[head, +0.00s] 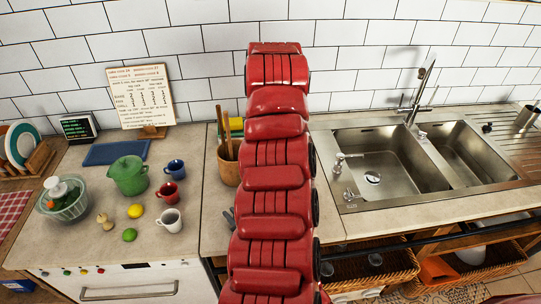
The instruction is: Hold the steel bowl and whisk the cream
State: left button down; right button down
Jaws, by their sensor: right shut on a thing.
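A red segmented form (272,180) rises from the bottom edge through the middle of the head view, and it looks like part of my own right arm. It blocks the counter and wall behind it. I cannot make out the right gripper's fingertips or what is between them. My left gripper is not in view. I see no steel bowl, whisk or cream that I can identify. A clear bowl (72,213) with green and white things in it stands at the left of the counter.
A green pot (128,176), blue mug (174,170), red mug (168,193), white mug (170,220), lemon (136,211) and lime (130,235) crowd the left counter. A utensil crock (228,165) stands just left of the red form. A double sink (375,165) is at right.

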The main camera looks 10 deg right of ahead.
dwell(0.3)
jog(key=c, duration=0.8)
grip_release()
jog(key=shift+o, duration=0.2)
jog(key=v, duration=1.2)
jog(key=shift+f, duration=0.1)
